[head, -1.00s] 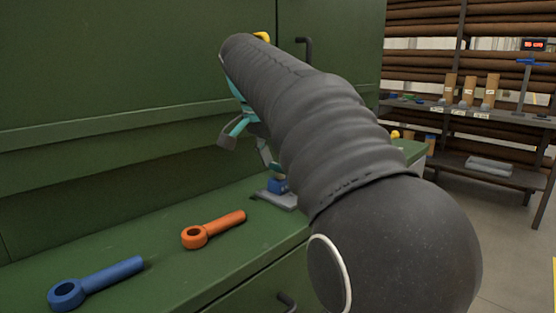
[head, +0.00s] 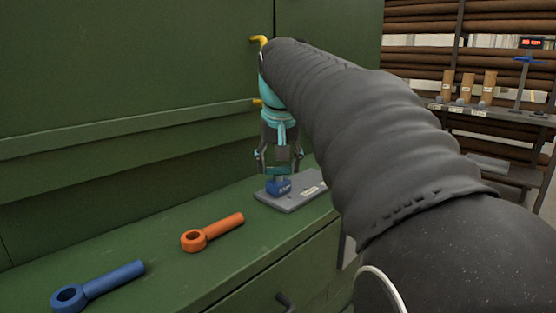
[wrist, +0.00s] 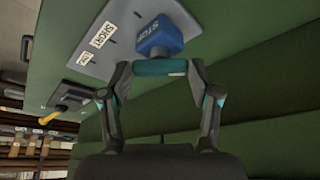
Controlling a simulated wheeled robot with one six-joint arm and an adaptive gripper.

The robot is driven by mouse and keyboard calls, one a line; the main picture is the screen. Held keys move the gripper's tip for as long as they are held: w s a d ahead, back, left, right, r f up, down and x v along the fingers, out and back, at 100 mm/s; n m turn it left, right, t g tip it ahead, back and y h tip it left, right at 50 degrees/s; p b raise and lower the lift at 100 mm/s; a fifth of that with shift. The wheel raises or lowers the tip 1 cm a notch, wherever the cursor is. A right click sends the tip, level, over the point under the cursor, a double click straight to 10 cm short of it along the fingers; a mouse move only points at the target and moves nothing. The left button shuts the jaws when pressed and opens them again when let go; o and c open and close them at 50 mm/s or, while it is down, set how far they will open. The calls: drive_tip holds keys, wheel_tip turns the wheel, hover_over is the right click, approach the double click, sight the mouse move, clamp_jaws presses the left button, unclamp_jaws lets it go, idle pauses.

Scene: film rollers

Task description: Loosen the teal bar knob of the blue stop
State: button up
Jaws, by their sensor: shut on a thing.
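The blue stop (head: 279,188) sits on a grey plate (head: 293,203) on the green bench top. In the wrist view the stop (wrist: 160,37) carries the word STOP, and the teal bar knob (wrist: 152,68) lies across beside it. My gripper (wrist: 160,72) is shut on the teal bar knob, with one finger at each end of the bar. In the head view my gripper (head: 279,165) points down over the stop, and its fingers partly hide the knob.
An orange ring-ended tool (head: 212,232) and a blue one (head: 97,287) lie on the bench to the left. The wrist view shows a SHORT label (wrist: 103,35) on the plate. A green cabinet wall (head: 130,70) stands close behind. Rolls and shelves stand at the right.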

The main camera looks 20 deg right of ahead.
drive_tip(key=n, duration=0.1)
drive_tip(key=n+y, duration=0.1)
drive_tip(key=n, duration=0.2)
drive_tip(key=shift+d+y, duration=0.25)
drive_tip(key=shift+y, duration=0.15)
drive_tip(key=shift+d+n+y, duration=0.1)
drive_tip(key=shift+n+y, duration=0.6)
drive_tip(key=shift+n, duration=1.5)
drive_tip(key=o, duration=1.1)
drive_tip(key=shift+o, duration=0.2)
drive_tip(key=shift+r, duration=0.1)
drive_tip(key=v, duration=1.1)
drive_tip(key=shift+r, duration=0.4)
drive_tip(key=shift+d, duration=0.15)
